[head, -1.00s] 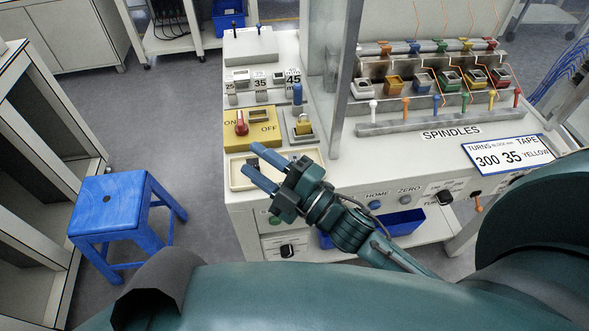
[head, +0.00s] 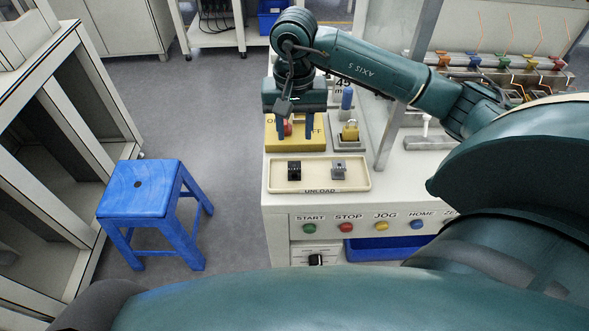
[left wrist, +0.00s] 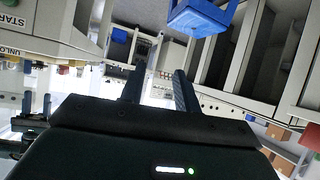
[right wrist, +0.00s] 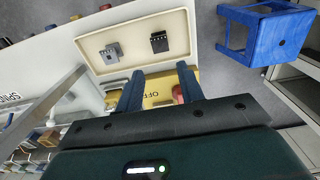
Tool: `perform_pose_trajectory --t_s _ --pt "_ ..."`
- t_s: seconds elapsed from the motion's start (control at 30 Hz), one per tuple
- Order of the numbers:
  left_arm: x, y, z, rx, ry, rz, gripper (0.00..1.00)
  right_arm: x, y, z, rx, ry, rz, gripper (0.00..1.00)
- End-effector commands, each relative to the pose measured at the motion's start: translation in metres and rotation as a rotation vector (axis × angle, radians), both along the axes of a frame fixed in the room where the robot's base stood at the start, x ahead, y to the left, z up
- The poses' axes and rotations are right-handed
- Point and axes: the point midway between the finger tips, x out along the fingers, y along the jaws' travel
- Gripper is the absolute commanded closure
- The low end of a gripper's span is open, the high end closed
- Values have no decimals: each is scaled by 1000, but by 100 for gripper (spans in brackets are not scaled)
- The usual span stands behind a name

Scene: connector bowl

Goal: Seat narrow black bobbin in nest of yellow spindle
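A small black bobbin (head: 294,170) lies in the left half of the cream unload tray (head: 318,187); it also shows in the right wrist view (right wrist: 159,42). A grey bobbin (head: 339,169) lies to its right. My right gripper (head: 295,132) is open and empty, fingers pointing down behind the tray, over the yellow ON/OFF panel. In the right wrist view its fingers (right wrist: 160,80) stand apart below the tray. My left gripper (left wrist: 160,78) is open and empty in its wrist view, away from the tray. The yellow spindle's nest cannot be made out; my right arm covers most of the spindle row.
A yellow block on a grey holder (head: 350,132) and a blue-topped post (head: 347,98) stand right of the panel. A grey upright post (head: 400,110) rises beside them. Coloured buttons (head: 348,227) line the front. A blue stool (head: 140,188) stands on the floor at left.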

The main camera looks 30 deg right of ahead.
Motion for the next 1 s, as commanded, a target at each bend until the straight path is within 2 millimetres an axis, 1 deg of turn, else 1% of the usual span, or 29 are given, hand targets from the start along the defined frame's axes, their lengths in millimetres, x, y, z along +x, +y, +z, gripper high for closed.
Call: perform_pose_trajectory --t_s 0.03,0.1,0.2,0.37,0.47,0.6,0.7,0.8,1.0 --pt "0 1 1 3 0 -1 68 -1 0 -11 1 6 -1 62" --pt "0 1 1 6 1 -1 68 -1 0 -24 1 5 -2 62" --pt "-1 2 0 9 5 0 68 -1 1 -38 3 4 -1 62" --pt "-2 3 -4 15 14 2 68 -1 1 -49 4 1 -1 62" --pt "-3 4 -2 17 20 4 68 -3 3 -58 6 4 -1 62" --pt "-2 6 3 18 24 14 68 -8 5 -79 7 6 -1 62" --pt "-2 8 2 16 27 24 68 -6 4 -93 7 3 -3 62" --pt "-2 8 1 14 30 26 68 -6 4 -100 5 1 -2 62" --pt "-2 8 -1 16 34 26 68 -6 4 -101 5 -1 -1 62"
